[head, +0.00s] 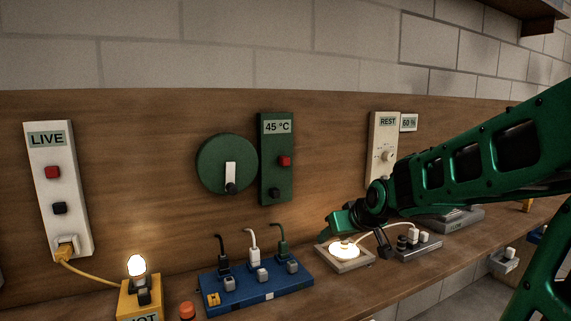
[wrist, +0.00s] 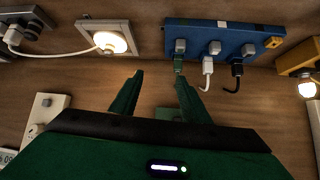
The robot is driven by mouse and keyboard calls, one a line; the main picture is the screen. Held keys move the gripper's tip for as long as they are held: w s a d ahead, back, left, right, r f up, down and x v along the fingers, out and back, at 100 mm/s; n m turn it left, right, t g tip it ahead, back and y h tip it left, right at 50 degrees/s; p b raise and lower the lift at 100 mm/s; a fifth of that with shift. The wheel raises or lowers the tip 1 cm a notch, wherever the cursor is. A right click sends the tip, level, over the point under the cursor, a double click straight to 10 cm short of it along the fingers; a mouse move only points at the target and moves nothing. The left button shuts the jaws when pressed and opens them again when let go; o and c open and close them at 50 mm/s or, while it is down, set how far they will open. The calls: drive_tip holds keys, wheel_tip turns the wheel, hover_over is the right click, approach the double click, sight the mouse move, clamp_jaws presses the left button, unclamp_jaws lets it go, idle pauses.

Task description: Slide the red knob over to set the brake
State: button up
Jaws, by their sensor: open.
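No knob labelled as a brake shows, and I cannot tell which red part is the red knob. A short red-orange cap (head: 187,310) stands at the bottom edge of the head view, its base cut off. A red button (head: 284,160) sits on the green 45 °C panel (head: 266,186). Another red button (head: 53,172) sits on the white LIVE panel (head: 72,217). My gripper (head: 332,228) is open and empty, above the bench near the lit round lamp. In the wrist view my gripper (wrist: 158,82) shows two spread green fingers with nothing between them.
A blue strip (head: 256,291) with several plugs and cords lies on the bench, left of my gripper. The lit lamp (head: 344,249) is close beneath it. A yellow box (head: 140,299) with a bulb stands left. A green dial (head: 226,165) and REST panel (head: 382,145) are on the wall.

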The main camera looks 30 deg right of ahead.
drive_tip(key=w+a+r+n+t, duration=0.1)
drive_tip(key=w+r+t, duration=0.4)
drive_tip(key=w+r, duration=0.5)
drive_tip(key=t+y, duration=0.1)
drive_tip(key=t, duration=0.3)
approach(287, 159)
drive_tip(key=shift+n, duration=0.3)
drive_tip(key=w, duration=0.9)
drive_tip(key=shift+w+r, duration=0.1)
drive_tip(key=shift+w, duration=0.2)
clamp_jaws()
